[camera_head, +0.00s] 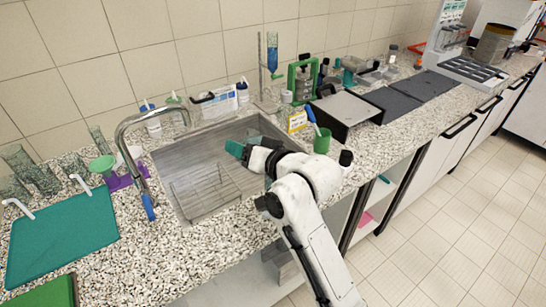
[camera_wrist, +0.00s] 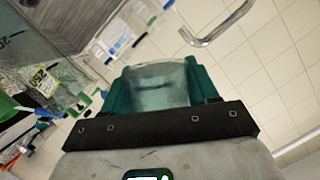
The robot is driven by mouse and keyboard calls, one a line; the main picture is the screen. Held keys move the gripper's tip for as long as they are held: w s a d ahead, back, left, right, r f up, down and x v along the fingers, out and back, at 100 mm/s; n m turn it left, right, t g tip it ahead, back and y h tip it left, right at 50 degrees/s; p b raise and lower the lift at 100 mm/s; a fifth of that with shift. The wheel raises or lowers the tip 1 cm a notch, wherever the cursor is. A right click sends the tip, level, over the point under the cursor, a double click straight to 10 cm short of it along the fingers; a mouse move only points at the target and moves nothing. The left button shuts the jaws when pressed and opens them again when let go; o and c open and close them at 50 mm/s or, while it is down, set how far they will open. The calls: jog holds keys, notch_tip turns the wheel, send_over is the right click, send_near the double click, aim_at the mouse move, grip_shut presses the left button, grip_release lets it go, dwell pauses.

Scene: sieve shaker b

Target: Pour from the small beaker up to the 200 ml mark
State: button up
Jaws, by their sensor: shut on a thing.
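My gripper (camera_head: 237,149) is over the sink, its teal fingers pointing left in the head view. In the wrist view my gripper (camera_wrist: 160,88) is shut on a clear glass vessel (camera_wrist: 158,80), which looks like the small beaker; a dark line shows across it. In the head view I cannot make out this beaker clearly, and its fill level is not readable. A larger clear glass vessel (camera_wrist: 28,45) with a partly readable mark starting "20" stands close at the left of the wrist view, apart from the held one.
The steel sink (camera_head: 168,165) holds a wire rack (camera_head: 197,190). A curved tap (camera_head: 122,132) stands at its left. Several glass vessels and a teal mat (camera_head: 62,240) are farther left. A yellow sign (camera_head: 297,121) and a green cup (camera_head: 322,141) stand right of the sink.

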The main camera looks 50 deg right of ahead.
jog(key=shift+s+d+r+m, duration=0.1)
jog(key=shift+d+r+m, duration=0.3)
jog(key=shift+r, duration=0.25)
dwell(0.8)
jog(key=shift+f+m+t+y+b, duration=0.5)
jog(key=shift+f+m+y+b, duration=0.15)
jog(key=shift+m+b, duration=0.65)
dwell(3.4)
jog(key=shift+r+m, duration=0.3)
jog(key=shift+m, duration=0.3)
dwell(1.2)
